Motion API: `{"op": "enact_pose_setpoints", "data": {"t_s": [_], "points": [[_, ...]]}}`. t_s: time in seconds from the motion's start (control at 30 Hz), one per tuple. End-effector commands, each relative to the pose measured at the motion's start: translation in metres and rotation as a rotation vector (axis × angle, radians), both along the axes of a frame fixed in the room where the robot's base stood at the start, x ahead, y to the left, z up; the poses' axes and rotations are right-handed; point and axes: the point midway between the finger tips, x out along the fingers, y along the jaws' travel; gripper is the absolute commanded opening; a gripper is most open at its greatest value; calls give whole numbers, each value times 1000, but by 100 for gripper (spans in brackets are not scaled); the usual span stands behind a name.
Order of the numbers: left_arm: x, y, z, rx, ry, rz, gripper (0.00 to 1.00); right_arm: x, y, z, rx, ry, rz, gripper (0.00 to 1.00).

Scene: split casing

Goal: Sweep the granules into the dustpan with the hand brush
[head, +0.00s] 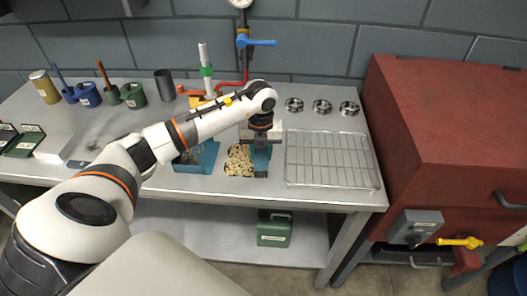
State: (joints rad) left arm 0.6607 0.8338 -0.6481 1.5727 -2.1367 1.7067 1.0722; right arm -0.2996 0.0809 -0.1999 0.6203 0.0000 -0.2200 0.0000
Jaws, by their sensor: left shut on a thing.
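The granules (239,161) form a pale, dark-speckled patch on the grey bench, near its front edge. The teal dustpan (207,160) lies just left of them, partly hidden behind my left arm; its inside looks greyish, and I cannot tell whether granules are in it. My left gripper (261,140) points down and is shut on the teal hand brush (261,158), whose dark bristles face down at the right side of the granules. The gripper's fingers are small and partly hidden. My right gripper is not in view.
A wire rack (330,160) lies right of the brush, with metal rings (322,106) behind it. A red cabinet (440,130) stands at the right. Cups with tools (88,95) stand at the back left. A green box (274,229) is on the lower shelf.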

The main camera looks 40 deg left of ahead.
Motion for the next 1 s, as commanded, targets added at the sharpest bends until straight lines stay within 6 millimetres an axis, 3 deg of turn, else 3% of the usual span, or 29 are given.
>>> {"op": "enact_pose_setpoints", "data": {"t_s": [1.0], "points": [[-17,26,-1,2,7,2,18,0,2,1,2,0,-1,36]]}}
